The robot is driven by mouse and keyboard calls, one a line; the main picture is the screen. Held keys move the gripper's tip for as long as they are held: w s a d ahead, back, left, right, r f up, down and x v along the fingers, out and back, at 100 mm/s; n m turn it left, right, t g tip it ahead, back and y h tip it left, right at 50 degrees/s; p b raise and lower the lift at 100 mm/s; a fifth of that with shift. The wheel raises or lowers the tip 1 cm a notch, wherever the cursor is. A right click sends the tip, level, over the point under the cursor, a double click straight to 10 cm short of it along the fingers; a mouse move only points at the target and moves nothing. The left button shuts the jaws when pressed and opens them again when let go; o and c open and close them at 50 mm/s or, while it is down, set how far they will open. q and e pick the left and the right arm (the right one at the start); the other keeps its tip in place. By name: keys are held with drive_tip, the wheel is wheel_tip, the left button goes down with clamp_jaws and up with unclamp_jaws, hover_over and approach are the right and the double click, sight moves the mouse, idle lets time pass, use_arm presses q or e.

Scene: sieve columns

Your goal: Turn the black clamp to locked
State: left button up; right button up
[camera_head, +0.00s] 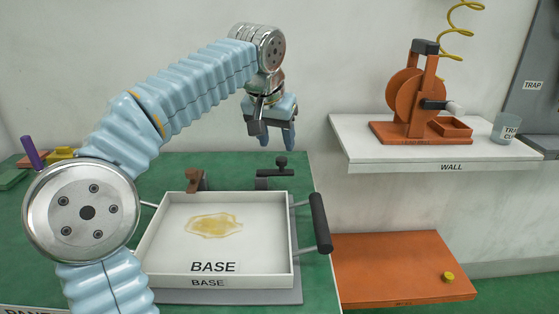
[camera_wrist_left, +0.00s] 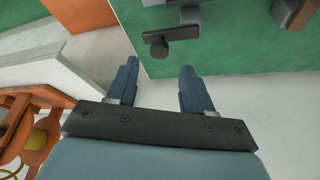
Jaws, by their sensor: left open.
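The black clamp (camera_head: 274,178) stands on the green bench behind the white BASE tray, near its back right corner. It has a flat bar and a round knob on a short stem; it also shows in the left wrist view (camera_wrist_left: 178,34). I cannot tell its lock state. My left gripper (camera_head: 277,140) is open, empty and pointing down, above the clamp and apart from it. In the left wrist view its two blue fingers (camera_wrist_left: 159,68) are spread, with the clamp knob beyond the gap between them. My right gripper is not in view.
The BASE tray (camera_head: 165,262) holds a yellowish patch and has a black handle (camera_head: 320,222) on its right. A brown clamp (camera_head: 194,181) stands left of the black one. A white WALL shelf (camera_head: 365,150) with an orange wheel device (camera_head: 405,90) is at right.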

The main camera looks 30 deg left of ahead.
sight(281, 159)
use_arm(q)
drive_tip(key=x, duration=0.6)
drive_tip(key=shift+w+f+b, duration=0.15)
drive_tip(key=shift+f+b, duration=0.15)
drive_tip(key=shift+b, duration=0.05)
drive_tip(key=shift+c, duration=0.5)
clamp_jaws()
